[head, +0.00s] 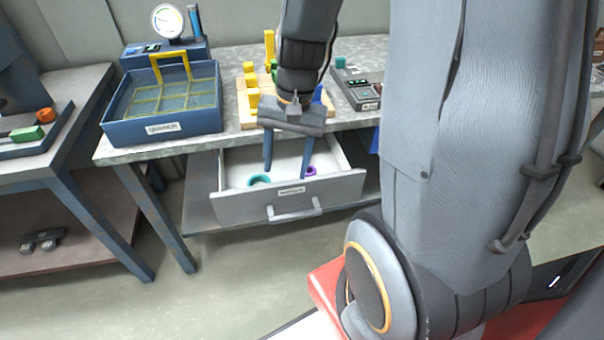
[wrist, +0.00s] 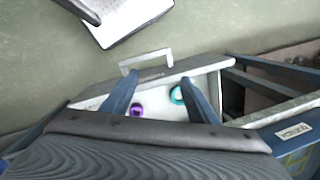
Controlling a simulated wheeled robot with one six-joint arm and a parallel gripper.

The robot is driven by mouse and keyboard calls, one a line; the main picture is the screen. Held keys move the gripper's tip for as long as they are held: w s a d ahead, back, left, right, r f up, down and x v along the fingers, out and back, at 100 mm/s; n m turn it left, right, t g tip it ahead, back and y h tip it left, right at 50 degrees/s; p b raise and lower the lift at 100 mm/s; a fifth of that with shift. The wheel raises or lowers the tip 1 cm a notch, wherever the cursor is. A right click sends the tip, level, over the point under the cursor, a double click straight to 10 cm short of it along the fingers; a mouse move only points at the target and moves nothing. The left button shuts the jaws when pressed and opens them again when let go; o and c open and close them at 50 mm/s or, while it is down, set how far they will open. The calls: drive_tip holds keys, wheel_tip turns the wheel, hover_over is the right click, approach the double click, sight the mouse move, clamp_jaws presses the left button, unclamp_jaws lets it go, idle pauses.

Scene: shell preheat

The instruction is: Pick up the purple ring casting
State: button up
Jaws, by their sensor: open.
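The purple ring casting (head: 310,171) lies in an open drawer (head: 345,188) under the workbench, toward the drawer's right side and near its front. It also shows in the wrist view (wrist: 137,110), inside the drawer between my fingers. A teal ring (head: 260,180) lies apart from it in the same drawer, to the left in the head view; in the wrist view the teal ring (wrist: 177,95) is partly hidden by a finger. My gripper (head: 286,176) points down over the drawer, open and empty, its fingers spread wide.
A blue basket (head: 163,141) with a yellow handle stands on the workbench, left of a wooden fixture (head: 246,110) with yellow blocks. A gauge unit (head: 168,24) stands behind the basket. The drawer's front wall and handle (head: 294,214) stick out over the floor.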

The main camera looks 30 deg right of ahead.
drive_tip(key=w+d+f+m+t+y+p, duration=0.1)
drive_tip(key=w+d+f+m+y, duration=0.1)
drive_tip(key=w+d+f+m, duration=0.55)
drive_tip(key=m+t, duration=0.2)
drive_tip(key=m, duration=0.8)
approach(312, 167)
drive_tip(key=a, duration=0.2)
drive_tip(key=shift+n+g, duration=0.25)
drive_tip(key=shift+g, duration=0.05)
drive_tip(key=shift+d+p+x, duration=0.15)
drive_tip(key=shift+p+x, duration=0.15)
drive_tip(key=shift+x, duration=1.7)
drive_tip(key=shift+d+p+x, duration=0.2)
drive_tip(key=shift+p+x, duration=0.1)
drive_tip(key=shift+x, duration=1.75)
drive_tip(key=c, duration=1.2)
